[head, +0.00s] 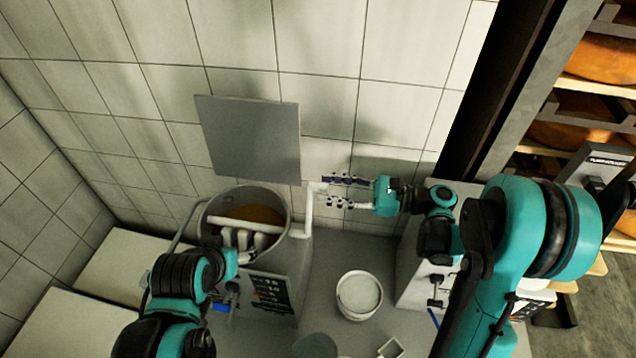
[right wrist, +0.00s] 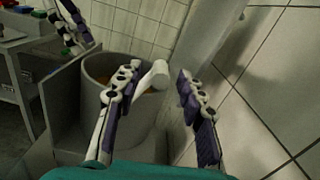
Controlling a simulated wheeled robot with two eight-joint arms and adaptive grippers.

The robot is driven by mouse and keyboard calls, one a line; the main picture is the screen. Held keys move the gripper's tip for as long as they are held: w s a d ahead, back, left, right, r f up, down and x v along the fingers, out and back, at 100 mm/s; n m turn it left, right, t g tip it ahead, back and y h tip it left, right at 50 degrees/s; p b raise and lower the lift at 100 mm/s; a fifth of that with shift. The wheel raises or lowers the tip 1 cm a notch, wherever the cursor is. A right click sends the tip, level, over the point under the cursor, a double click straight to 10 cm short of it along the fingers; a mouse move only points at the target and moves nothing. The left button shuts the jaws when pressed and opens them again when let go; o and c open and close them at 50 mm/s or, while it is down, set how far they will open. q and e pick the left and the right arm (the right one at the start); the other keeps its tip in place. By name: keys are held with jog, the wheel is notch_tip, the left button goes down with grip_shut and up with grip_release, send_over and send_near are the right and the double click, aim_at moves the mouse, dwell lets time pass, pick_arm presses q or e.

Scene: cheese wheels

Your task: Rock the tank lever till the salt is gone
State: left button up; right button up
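The tank (head: 212,205) is a round grey vat with orange-brown contents and white bars across its top. Its white lever (head: 308,214) rises on the right side, with a short handle at the top. My right gripper (head: 328,190) is open at the handle, its fingers above and below it in the head view. In the right wrist view the white handle (right wrist: 155,76) lies between the spread fingers, nearer the left one; I see no clear grip. My left gripper (right wrist: 68,25) is near the tank's near side; its finger opening is unclear. I cannot make out salt in the tank.
A grey panel (head: 248,137) is on the tiled wall behind. A cabinet (head: 413,275) and shelves with cheese wheels (head: 600,60) are at the right. White counters (head: 125,265) are at the left.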

aim_at(318, 184)
jog(key=shift+w+a, duration=0.15)
jog(key=shift+a, duration=0.5)
jog(key=shift+w+a, duration=0.15)
jog(key=shift+a, duration=0.85)
jog(key=shift+w, duration=0.1)
grip_shut()
